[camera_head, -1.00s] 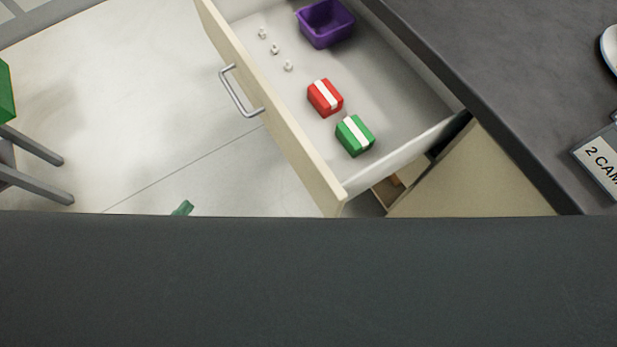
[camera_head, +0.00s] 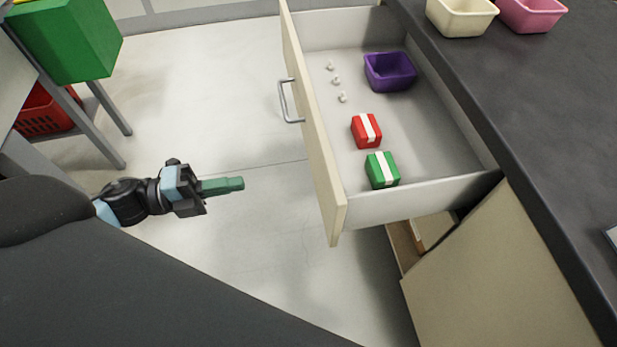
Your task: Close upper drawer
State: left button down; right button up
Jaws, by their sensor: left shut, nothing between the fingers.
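The upper drawer (camera_head: 322,150) is pulled far out from under the dark counter at the right. Its cream front carries a silver bar handle (camera_head: 287,102) on the left face. Inside lie a purple bin (camera_head: 389,71), a red box with a white stripe (camera_head: 366,131), a green box with a white stripe (camera_head: 382,170) and small white pieces (camera_head: 336,80). My left gripper (camera_head: 240,184) is shut and empty, with green fingers pointing right. It is over the floor, left of the drawer front and apart from it. My right gripper is not in view.
The dark counter (camera_head: 520,120) runs along the right, with a cream bin (camera_head: 461,16) and a pink bin (camera_head: 531,13) on it. A cabinet door (camera_head: 505,275) shows below the drawer. A green box (camera_head: 68,40) and a red basket (camera_head: 48,112) are at the left. Floor between is clear.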

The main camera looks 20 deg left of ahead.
pick_arm(q)
jog(key=shift+w, duration=0.1)
send_near(320, 170)
jog(key=x, duration=0.6)
jog(key=shift+w+d+f, duration=0.1)
jog(key=shift+w+d, duration=0.15)
jog(key=shift+d, duration=0.05)
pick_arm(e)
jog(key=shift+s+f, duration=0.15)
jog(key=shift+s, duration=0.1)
pick_arm(q)
jog(key=shift+d, duration=0.1)
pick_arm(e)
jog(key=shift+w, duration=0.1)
